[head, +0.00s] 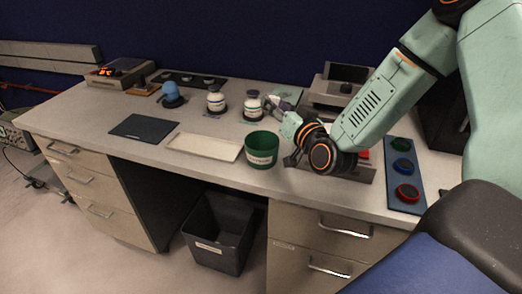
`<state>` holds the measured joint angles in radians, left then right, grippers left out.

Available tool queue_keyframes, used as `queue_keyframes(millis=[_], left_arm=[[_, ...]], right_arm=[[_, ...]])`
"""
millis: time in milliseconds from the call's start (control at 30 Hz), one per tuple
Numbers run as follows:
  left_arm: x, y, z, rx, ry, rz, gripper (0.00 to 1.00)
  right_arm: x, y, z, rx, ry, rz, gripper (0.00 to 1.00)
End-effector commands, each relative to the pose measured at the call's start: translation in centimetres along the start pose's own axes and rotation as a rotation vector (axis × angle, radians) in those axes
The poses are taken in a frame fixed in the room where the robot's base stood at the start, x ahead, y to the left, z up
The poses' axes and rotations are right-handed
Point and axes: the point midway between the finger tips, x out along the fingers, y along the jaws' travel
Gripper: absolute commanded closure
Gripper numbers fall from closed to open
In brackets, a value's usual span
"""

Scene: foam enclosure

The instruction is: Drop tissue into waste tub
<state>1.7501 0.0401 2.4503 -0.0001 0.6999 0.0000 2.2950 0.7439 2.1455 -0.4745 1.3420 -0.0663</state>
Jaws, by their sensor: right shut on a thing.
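A green round tub (262,150) with a pale label stands upright at the desk's front edge, below and left of the gripper. The gripper is apart from it. The tub's inside looks dark. My left gripper is not in view.
A button panel (405,172) is right. A dark labelled bin (220,231) stands under the desk.

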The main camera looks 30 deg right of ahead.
Motion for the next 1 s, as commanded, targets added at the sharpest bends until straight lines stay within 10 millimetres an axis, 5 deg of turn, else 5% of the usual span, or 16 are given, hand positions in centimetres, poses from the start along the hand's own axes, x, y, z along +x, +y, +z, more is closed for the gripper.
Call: queue_keyframes(millis=[500, 933, 967, 1000], left_arm=[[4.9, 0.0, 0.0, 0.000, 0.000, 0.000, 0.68], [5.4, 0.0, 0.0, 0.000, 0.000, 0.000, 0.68], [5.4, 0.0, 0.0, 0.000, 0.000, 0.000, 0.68], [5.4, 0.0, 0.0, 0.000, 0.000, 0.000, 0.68]], right_arm=[[0.2, 1.4, 4.9, -0.002, -0.001, -0.002, 0.93], [0.2, 1.6, 5.4, -0.002, 0.000, -0.003, 0.93], [0.2, 1.6, 5.4, -0.002, 0.000, -0.003, 0.65], [0.2, 1.6, 5.4, -0.001, 0.000, -0.003, 0.62]])
